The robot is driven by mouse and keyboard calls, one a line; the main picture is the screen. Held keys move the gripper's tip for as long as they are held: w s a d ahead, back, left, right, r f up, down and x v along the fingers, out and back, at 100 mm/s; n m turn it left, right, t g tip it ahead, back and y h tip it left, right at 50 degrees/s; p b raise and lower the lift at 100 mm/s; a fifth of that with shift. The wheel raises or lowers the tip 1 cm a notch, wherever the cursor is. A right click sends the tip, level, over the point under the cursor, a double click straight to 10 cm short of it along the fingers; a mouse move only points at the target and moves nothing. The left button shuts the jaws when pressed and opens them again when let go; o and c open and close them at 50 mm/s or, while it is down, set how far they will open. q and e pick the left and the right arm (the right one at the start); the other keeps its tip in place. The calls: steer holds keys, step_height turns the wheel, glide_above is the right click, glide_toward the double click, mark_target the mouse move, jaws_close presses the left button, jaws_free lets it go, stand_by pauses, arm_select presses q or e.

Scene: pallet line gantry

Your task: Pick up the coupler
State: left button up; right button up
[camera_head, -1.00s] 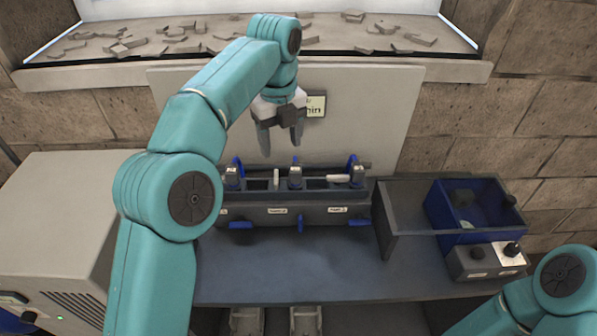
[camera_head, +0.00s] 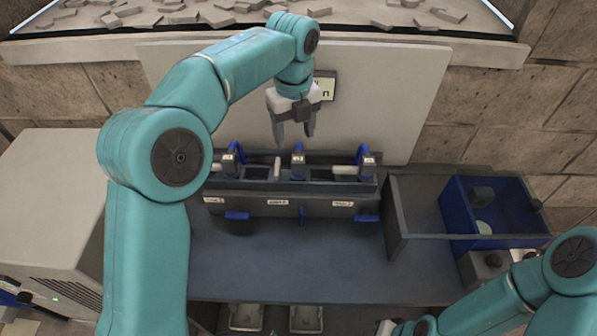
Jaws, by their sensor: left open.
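I cannot tell for sure which part is the coupler. Pale, rod-like pieces (camera_head: 345,170) show in a dark fixture (camera_head: 285,209) on the bench, between grey and blue clamps (camera_head: 298,160). My left gripper (camera_head: 294,138) is open and empty. It appears above and behind the fixture's middle, in front of a pale upright panel, and touches no piece that I can see. My right arm (camera_head: 520,290) is at the lower right, and its gripper fingers do not show.
A dark open tray frame (camera_head: 393,218) and a blue bin (camera_head: 454,207) with small parts stand to the right. A knobbed control box (camera_head: 484,264) sits before the bin. A grey cabinet (camera_head: 40,200) stands left. The bench top (camera_head: 300,260) before the fixture is clear.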

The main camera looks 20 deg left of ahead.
mark_target(298, 159)
arm_select(q)
steer(key=f, duration=0.3)
steer(key=shift+w+f, duration=0.3)
steer(key=shift+d+f, duration=0.15)
steer(key=shift+f, duration=0.15)
steer(key=shift+s+d+f, duration=0.1)
steer(key=shift+s+f, duration=0.05)
steer(key=shift+s, duration=0.05)
steer(key=f, duration=0.5)
steer(key=shift+w+d+p, duration=0.2)
steer(key=shift+p, duration=0.1)
steer(key=shift+s+r, duration=0.1)
steer(key=shift+s, duration=0.15)
steer(key=shift+w, duration=0.2)
jaws_close()
steer(key=shift+s, duration=0.1)
